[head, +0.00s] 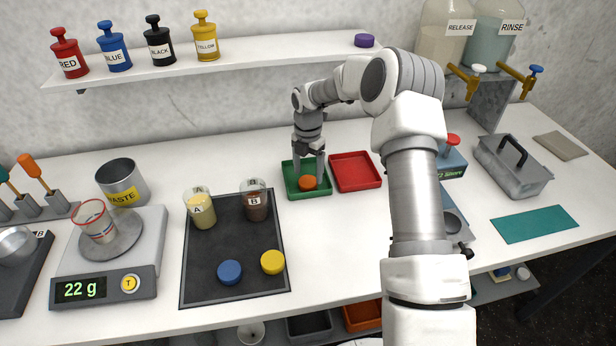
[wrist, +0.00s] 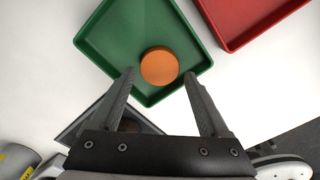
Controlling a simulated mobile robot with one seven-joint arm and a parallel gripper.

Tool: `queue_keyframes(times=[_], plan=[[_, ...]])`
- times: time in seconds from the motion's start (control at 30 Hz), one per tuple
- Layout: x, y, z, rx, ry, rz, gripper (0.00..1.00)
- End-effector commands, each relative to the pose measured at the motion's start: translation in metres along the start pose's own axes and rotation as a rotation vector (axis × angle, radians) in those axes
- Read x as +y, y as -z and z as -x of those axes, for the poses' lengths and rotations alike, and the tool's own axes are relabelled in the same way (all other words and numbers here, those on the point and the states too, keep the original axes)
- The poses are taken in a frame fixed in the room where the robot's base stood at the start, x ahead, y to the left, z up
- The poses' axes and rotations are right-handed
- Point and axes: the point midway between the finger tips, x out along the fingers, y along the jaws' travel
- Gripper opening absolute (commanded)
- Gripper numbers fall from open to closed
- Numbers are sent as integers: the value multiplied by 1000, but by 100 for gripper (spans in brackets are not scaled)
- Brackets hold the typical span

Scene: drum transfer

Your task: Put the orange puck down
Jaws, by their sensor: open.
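In the wrist view the puck (wrist: 159,66) lies flat on the floor of the green tray (wrist: 110,35), near one corner. My gripper (head: 309,180) is over the green tray. In the wrist view my gripper (wrist: 160,78) is open, with one finger on each side of the puck and a visible gap to both. Its exact height above the tray floor is hard to tell.
A red tray (head: 355,172) stands just right of the green one, empty. A dark mat (head: 235,275) at the left holds cups A and B, a blue puck (head: 229,272) and a yellow puck (head: 272,262). A shelf (head: 270,48) with bottles runs above the back.

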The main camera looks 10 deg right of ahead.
Motion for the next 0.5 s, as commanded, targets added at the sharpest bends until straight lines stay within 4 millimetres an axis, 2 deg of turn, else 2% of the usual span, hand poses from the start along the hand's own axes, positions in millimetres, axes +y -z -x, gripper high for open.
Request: queue_keyframes(times=[0.1, 0.3, 0.5], plan=[[1, -1, 29, -4, -4, 0, 79], [0, 0, 69, -3, -3, 1, 79], [0, 0, 91, -2, -2, 0, 79]])
